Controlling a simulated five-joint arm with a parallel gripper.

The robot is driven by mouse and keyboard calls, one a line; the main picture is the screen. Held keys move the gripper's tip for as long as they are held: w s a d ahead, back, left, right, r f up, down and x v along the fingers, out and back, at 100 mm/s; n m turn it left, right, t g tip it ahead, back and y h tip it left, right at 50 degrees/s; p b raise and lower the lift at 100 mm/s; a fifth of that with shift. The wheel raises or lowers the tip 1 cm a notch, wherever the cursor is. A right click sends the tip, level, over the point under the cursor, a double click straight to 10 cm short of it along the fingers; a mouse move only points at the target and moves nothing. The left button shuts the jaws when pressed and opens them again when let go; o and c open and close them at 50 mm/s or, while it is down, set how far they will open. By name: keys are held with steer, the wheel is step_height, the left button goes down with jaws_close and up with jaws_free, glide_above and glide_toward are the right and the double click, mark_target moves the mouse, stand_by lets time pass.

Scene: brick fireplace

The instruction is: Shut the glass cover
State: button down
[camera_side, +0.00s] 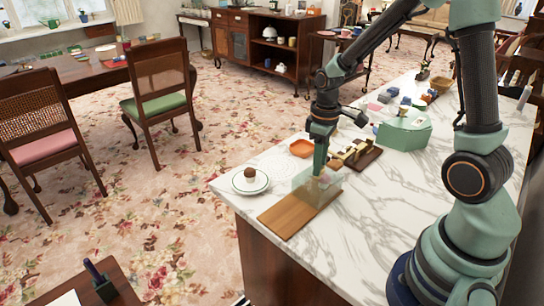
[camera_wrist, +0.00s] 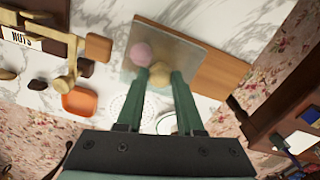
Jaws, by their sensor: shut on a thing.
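In the side view a clear glass case with its glass cover (camera_side: 303,183) stands at the far end of a wooden board (camera_side: 290,217). Whether the cover is open or shut is hard to tell. My gripper (camera_side: 320,173) points down into the glass area from above. In the wrist view the glass (camera_wrist: 185,55) lies over part of the board (camera_wrist: 225,74). A pink round thing (camera_wrist: 141,53) and a yellowish round thing (camera_wrist: 160,74) show there. My gripper (camera_wrist: 164,76) appears shut on the yellowish round thing, at its fingertips.
A white plate (camera_side: 240,188) with a brown ball (camera_side: 250,173) stands left of the board, near the counter edge. An orange dish (camera_side: 301,148) and a dark wooden tray (camera_side: 368,157) lie behind. A green box (camera_side: 405,132) stands farther back. Bare marble (camera_side: 375,205) lies to the right.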

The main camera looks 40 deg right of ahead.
steer(key=shift+d, duration=0.25)
steer(key=c, duration=0.5)
jaws_free()
steer(key=shift+c, duration=0.2)
steer(key=shift+r, duration=0.1)
step_height(320, 180, up, 12)
steer(key=s+a+r+m+t, duration=0.3)
steer(key=s+a+r+t, duration=0.1)
steer(key=a, duration=0.4)
steer(key=shift+s+a+r+t, duration=0.35)
steer(key=shift+s+t, duration=0.45)
steer(key=shift+s, duration=0.45)
